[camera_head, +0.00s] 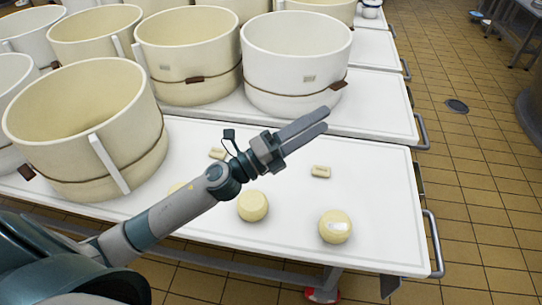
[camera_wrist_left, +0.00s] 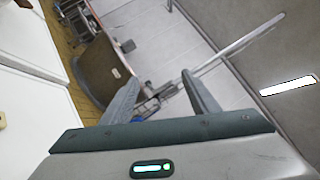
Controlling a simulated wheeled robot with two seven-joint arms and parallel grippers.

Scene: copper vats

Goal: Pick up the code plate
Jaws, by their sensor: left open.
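Two small cream plates lie flat on the white table (camera_head: 385,200). One plate (camera_head: 320,171) is in the open, right of the middle. The other plate (camera_head: 217,153) lies further left, close behind my left arm. I cannot tell which is the code plate, as any marks are too small to read. My left gripper (camera_head: 326,119) is open and empty, above the table and beyond the right-hand plate in the picture. In the left wrist view its two fingers (camera_wrist_left: 160,77) stand apart with nothing between them. My right gripper is not in view.
Round yellow cheeses stand near the front edge, one in the middle (camera_head: 252,206) and one with a white label (camera_head: 335,226). Large cream tubs (camera_head: 85,130) fill the left and back, including a whiter one (camera_head: 296,65). The table's right side is clear, with a metal handle (camera_head: 434,245).

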